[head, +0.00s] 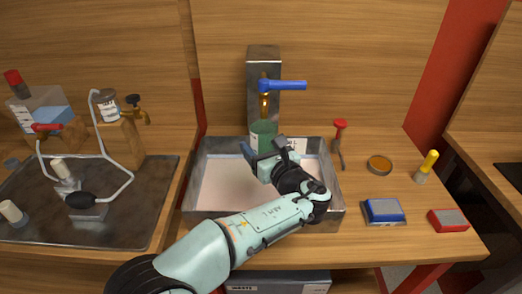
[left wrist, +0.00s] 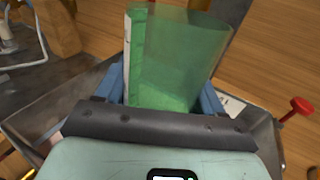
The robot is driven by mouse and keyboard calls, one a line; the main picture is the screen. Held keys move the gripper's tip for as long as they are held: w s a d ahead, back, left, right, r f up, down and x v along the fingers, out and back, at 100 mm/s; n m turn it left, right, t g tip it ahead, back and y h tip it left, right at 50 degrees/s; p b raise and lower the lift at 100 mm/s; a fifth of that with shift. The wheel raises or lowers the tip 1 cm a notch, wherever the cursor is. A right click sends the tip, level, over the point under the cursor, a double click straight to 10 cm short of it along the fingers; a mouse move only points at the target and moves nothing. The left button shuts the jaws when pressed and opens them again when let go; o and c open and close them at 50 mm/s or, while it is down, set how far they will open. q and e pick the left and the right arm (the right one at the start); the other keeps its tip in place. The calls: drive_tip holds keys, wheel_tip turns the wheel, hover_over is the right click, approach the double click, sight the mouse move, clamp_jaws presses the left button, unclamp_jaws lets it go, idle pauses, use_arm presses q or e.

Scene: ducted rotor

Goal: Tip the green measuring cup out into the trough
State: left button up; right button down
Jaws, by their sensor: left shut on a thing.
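The green measuring cup (head: 263,134) is above the back part of the grey metal trough (head: 222,186), just below the brass spout (head: 264,104). It looks roughly upright in the head view. My left gripper (head: 264,156) is shut on it, reaching in over the trough from the front. In the left wrist view the translucent green cup (left wrist: 178,62) stands between my blue fingers. I cannot tell how much it holds. Part of the trough floor is hidden by my left arm. My right gripper is not in view.
A tap with a blue lever (head: 284,85) stands behind the trough. A red-handled tool (head: 340,135), a round amber dish (head: 379,165), a yellow-topped item (head: 428,164), and blue (head: 384,211) and red (head: 448,220) blocks sit right. Glassware and tubing (head: 110,155) crowd the left bench.

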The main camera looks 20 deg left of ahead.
use_arm(q)
drive_tip(key=shift+w+f+t+y+b, duration=0.3)
drive_tip(key=shift+f+b, duration=0.05)
drive_tip(key=shift+r+n, duration=0.15)
drive_tip(key=shift+n, duration=0.15)
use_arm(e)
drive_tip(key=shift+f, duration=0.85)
